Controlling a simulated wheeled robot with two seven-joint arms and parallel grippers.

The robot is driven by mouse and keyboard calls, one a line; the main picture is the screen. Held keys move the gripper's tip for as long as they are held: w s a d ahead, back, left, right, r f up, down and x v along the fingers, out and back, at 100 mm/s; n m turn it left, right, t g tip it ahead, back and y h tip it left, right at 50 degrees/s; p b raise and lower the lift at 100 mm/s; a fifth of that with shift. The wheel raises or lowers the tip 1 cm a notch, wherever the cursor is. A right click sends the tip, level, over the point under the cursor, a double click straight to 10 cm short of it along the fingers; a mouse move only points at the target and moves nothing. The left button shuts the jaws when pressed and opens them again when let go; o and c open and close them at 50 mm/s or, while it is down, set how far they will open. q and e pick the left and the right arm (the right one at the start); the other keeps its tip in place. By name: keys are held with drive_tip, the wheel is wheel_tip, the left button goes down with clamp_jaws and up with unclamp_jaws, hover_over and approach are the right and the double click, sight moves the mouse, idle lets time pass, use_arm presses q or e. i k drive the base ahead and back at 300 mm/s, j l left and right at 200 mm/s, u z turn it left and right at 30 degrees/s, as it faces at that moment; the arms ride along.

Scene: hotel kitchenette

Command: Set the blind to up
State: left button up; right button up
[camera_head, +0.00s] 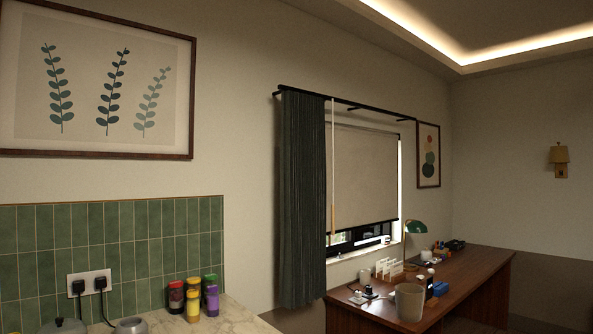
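The blind (362,172) hangs in the window on the long wall, a beige roller sheet. It is drawn most of the way down. A narrow strip of window glass (362,236) shows below its dark bottom bar. A thin pull cord or wand (333,165) with a wooden-looking lower end hangs at the blind's left side. A dark curtain (303,200) is gathered left of it on a black rod. Neither of my grippers is in view.
A wooden desk (470,277) stands below the window, with a bin-like cup (409,302), a green lamp (415,227) and small items. At the lower left, a marble-look counter (235,318) holds several colourful jars and a kettle-like pot.

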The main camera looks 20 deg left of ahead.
sight(328, 233)
drive_tip(key=u, duration=0.15)
drive_tip(key=i, duration=0.15)
drive_tip(key=i+z, duration=0.45)
drive_tip(key=i, duration=0.35)
drive_tip(key=i+j+z, duration=0.2)
drive_tip(key=i+z, duration=0.25)
drive_tip(key=i, duration=0.35)
drive_tip(key=i+l+u, duration=0.1)
drive_tip(key=i+u, duration=0.35)
drive_tip(key=i, duration=0.7)
